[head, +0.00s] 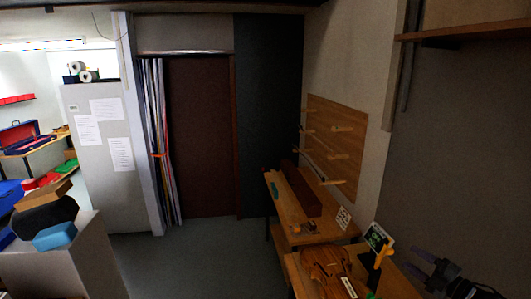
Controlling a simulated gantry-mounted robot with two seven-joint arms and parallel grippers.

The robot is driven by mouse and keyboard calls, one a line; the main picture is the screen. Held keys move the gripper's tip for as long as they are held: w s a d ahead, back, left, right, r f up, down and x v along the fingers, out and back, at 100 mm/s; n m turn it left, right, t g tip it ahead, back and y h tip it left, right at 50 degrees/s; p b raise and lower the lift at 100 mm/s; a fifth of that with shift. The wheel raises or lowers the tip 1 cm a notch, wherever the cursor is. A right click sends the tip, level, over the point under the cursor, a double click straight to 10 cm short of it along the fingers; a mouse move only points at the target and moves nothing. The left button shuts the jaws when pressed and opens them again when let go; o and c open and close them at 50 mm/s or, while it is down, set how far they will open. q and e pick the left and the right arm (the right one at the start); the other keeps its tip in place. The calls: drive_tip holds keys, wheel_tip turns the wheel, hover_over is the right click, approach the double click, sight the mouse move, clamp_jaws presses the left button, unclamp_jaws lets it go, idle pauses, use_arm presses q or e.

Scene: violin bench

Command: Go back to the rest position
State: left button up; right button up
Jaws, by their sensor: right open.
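My right gripper (418,262) is at the lower right of the head view, dark, open and apparently empty. It is to the right of a wooden bench (397,285) on which a brown violin body (326,264) lies. My left gripper is not in view.
A yellow upright piece (382,255) and a green-and-white card (376,237) stand on the bench between the violin and my right gripper. Behind is another bench (290,211) with a long dark brown box (300,190). A pegged board (334,145) hangs on the wall. Open floor (190,262) lies left of the benches.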

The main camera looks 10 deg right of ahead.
drive_tip(key=s+a+f+m+g+h, duration=0.2)
drive_tip(key=a+f+m+h, duration=0.15)
drive_tip(key=a+f, duration=0.9)
drive_tip(key=s+a+f+m+g+h, duration=0.2)
drive_tip(key=s+a+f+m+g, duration=0.2)
drive_tip(key=s+a+f+m, duration=0.5)
drive_tip(key=s+a+r+m+g, duration=0.15)
drive_tip(key=s+a+g, duration=0.25)
drive_tip(key=s+a, duration=0.55)
drive_tip(key=s+a+m+g, duration=0.3)
drive_tip(key=s+a+g, duration=0.1)
drive_tip(key=s, duration=1.1)
use_arm(q)
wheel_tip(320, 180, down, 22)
drive_tip(key=b, duration=2.2)
use_arm(e)
wheel_tip(320, 180, down, 21)
use_arm(q)
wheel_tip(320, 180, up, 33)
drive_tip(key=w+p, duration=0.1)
drive_tip(key=p, duration=3.2)
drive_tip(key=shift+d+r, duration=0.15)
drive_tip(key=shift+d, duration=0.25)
use_arm(e)
wheel_tip(320, 180, up, 33)
drive_tip(key=shift+w+d+f+n, duration=0.15)
drive_tip(key=shift+w+d+n, duration=0.15)
drive_tip(key=shift+d, duration=0.1)
